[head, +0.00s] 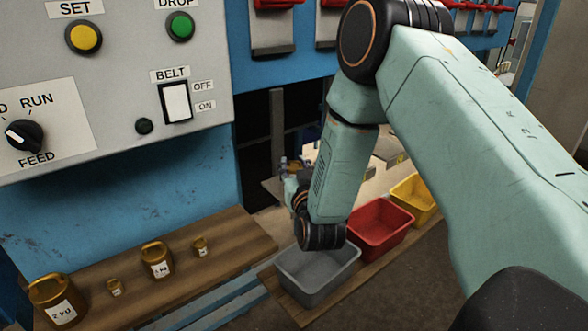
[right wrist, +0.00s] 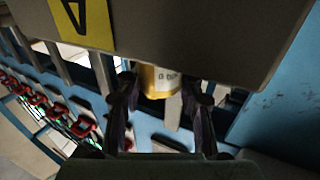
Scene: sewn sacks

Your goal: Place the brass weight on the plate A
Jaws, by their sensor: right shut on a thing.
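My right gripper (right wrist: 160,100) is shut on a brass weight (right wrist: 160,82) with a white label, only partly legible. The weight shows between the two dark fingers in the right wrist view. A grey plate (right wrist: 200,38) with a yellow label marked A fills the top of that view. The weight is close to the plate's edge; I cannot tell whether they touch. In the head view my right gripper (head: 291,180) is small and partly hidden by my own arm, beside a grey plate edge. My left gripper is not in view.
Several other brass weights, including a 2 kg one (head: 60,300), stand on a wooden shelf (head: 210,245). Grey (head: 318,280), red (head: 378,230) and yellow (head: 415,198) bins stand to the right. A control panel (head: 105,80) is at upper left.

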